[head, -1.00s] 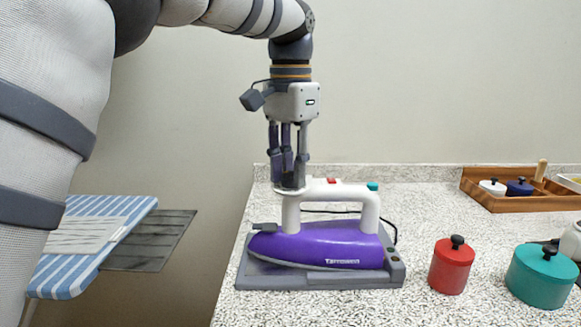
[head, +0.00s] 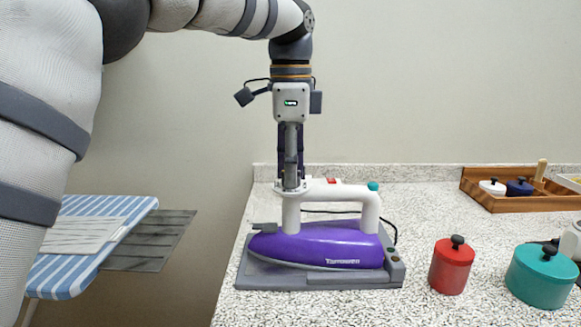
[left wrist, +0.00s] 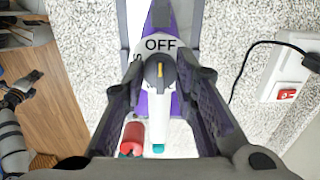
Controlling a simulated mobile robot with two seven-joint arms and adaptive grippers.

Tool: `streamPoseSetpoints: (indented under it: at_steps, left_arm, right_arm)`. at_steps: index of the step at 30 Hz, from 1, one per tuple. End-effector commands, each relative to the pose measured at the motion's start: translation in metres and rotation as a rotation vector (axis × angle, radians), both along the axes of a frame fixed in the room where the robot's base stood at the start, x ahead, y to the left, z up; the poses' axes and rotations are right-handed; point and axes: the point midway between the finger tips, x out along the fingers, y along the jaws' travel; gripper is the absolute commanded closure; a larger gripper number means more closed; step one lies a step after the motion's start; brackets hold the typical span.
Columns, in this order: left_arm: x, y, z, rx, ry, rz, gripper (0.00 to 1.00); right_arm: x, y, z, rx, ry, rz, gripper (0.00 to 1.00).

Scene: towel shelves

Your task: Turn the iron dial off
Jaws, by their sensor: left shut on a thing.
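The purple iron (head: 320,246) with a white handle (head: 340,191) rests on its grey base (head: 320,280) on the counter. The grey dial (left wrist: 160,75) sits at the left end of the handle, with OFF printed beside it in the left wrist view. The dial's yellow mark points toward OFF. My left gripper (head: 290,186) points straight down over that end of the handle. It is shut on the dial, one finger on each side, also in the left wrist view (left wrist: 160,70).
A red canister (head: 452,268) and a teal canister (head: 541,278) stand right of the iron. A wooden tray (head: 500,203) with small jars is at the back right. A striped ironing board (head: 80,250) is at the left. A white switch box (left wrist: 293,78) with a cable is beside the iron.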

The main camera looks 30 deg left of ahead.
Motion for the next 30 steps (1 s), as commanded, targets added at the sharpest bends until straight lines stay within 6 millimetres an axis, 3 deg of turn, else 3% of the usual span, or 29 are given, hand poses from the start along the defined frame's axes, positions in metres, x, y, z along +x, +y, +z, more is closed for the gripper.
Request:
streamPoseSetpoints:
  at_steps: [18, 19, 21, 30]
  left_arm:
    - [-0.0001, -0.0006, -0.0002, -0.002, 0.001, -0.034, 1.00]
    - [-0.0001, -0.0006, -0.0002, -0.002, 0.001, -0.034, 0.67]
    - [-0.0001, -0.0006, -0.0002, -0.001, 0.000, -0.034, 0.53]
    - [0.0002, -0.0002, 0.0013, -0.001, -0.001, -0.033, 0.53]
  right_arm:
    - [0.0000, 0.0000, 0.0000, 0.000, 0.000, 0.000, 1.00]
    - [0.0000, 0.0000, 0.0000, 0.000, 0.000, 0.000, 1.00]
    - [0.0000, 0.0000, 0.0000, 0.000, 0.000, 0.000, 1.00]
    - [0.0000, 0.0000, 0.0000, 0.000, 0.000, 0.000, 1.00]
